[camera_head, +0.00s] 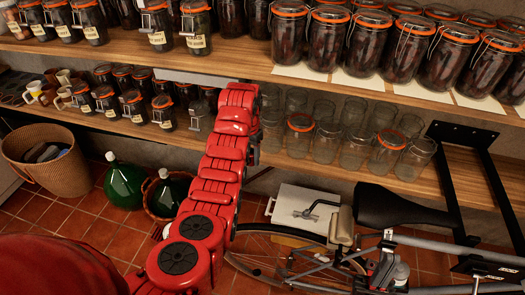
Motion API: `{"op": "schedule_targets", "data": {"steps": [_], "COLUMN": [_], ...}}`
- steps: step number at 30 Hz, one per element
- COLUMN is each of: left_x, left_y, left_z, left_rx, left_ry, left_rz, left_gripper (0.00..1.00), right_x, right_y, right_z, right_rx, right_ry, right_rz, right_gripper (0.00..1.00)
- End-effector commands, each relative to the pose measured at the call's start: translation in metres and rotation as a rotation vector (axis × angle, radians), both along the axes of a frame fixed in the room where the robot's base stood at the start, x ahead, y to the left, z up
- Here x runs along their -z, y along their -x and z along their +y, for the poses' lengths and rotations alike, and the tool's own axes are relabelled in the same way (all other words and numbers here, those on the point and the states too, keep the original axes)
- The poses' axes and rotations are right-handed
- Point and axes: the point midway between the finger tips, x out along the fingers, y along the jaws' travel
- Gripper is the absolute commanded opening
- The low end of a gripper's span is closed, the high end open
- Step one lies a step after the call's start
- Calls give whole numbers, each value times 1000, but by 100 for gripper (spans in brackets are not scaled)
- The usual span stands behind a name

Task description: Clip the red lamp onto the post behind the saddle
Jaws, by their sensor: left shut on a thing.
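My left arm, red, rises across the middle of the head view to the lower shelf. Its far end (240,98) is at the shelf edge. The fingers and what they hold are hidden or cannot be made out there. The bicycle's black saddle (398,207) is at the lower right, well to the right of and nearer than the arm's end. Metal parts of the bicycle show below the saddle. A small red part (383,268) shows among them; I cannot tell whether it is the lamp. I cannot make out the post clearly.
Two wooden shelves hold filled jars (360,42) and empty glass jars (353,145). A wicker basket (28,160) and green demijohn (124,186) stand on the tiled floor at the left. A white box (298,207) is behind the bicycle's wheel (262,262). A black bracket (450,185) is at the right.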

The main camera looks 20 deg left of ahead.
Motion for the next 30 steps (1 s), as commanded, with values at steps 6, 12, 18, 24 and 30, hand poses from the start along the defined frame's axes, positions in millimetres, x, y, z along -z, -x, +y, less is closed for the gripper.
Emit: {"op": "schedule_targets", "data": {"steps": [6,12,18,24,30], "left_x": [-21,-39,-49,-56,-56], "left_y": [-14,-19,-15,-1,10], "left_z": [5,4,-7,-28,-45], "left_rx": [-46,-93,-165,-229,-252], "left_ry": [3,3,5,3,-2], "left_rz": [-4,-2,-3,-2,0], "left_gripper": [14,14,14,14,14], "right_x": [20,32,62,76,84], "right_y": [0,0,0,0,0], "right_z": [0,0,0,0,0], "right_rx": [0,0,0,0,0], "right_ry": [0,0,0,0,0], "right_rz": [0,0,0,0,0], "right_gripper": [0,0,0,0,0]}}
